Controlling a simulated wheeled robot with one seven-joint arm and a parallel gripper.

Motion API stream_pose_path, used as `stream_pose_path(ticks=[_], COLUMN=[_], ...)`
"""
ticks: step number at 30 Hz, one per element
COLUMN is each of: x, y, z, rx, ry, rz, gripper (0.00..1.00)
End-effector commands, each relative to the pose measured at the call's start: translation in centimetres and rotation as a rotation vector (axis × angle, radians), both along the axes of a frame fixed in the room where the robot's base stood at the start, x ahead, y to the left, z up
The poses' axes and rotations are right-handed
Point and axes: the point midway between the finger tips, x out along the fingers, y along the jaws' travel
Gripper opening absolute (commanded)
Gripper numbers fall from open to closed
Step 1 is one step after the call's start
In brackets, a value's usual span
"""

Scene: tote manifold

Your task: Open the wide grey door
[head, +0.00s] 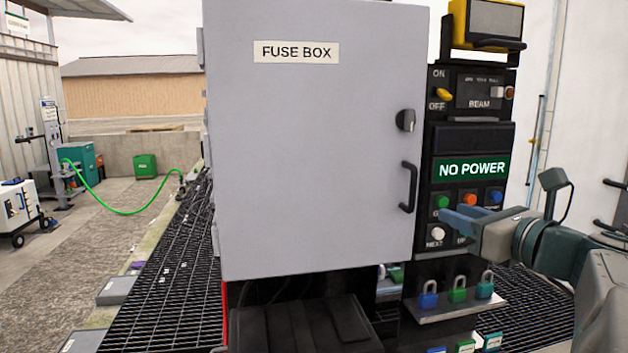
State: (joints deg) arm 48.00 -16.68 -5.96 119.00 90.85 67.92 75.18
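The wide grey door (305,150) fills the middle of the head view and carries a "FUSE BOX" label (296,52). It looks shut. A black upright bar handle (411,187) sits near its right edge, with a dark round knob (405,120) above it. Hinges show along its left edge. My gripper (450,217) comes in from the right, its blue fingers pointing left in front of the lower control panel. It appears a little right of and below the handle, apart from it. It is seen side-on, so the gap between its fingers cannot be made out.
A black control panel (472,138) with buttons and a "NO POWER" sign stands right of the door. Several padlocks (457,290) sit on a ledge below. A black box (300,328) is under the door. Grating (165,270) and open ground lie left.

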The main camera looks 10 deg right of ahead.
Motion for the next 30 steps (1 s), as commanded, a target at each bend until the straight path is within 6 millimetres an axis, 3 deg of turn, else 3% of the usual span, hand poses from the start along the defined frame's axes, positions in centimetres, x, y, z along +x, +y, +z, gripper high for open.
stream_pose_path(ticks=[3,7,21,30], x=[0.0,1.3,10.5,13.1], y=[-1.0,-0.7,1.5,2.1], z=[1.1,1.3,1.3,1.2], rx=[0.05,0.058,0.056,0.052], ry=[-0.026,-0.029,-0.027,-0.028], rz=[-0.025,-0.024,-0.023,-0.025], gripper=[0.3,0.3,0.3,0.3])
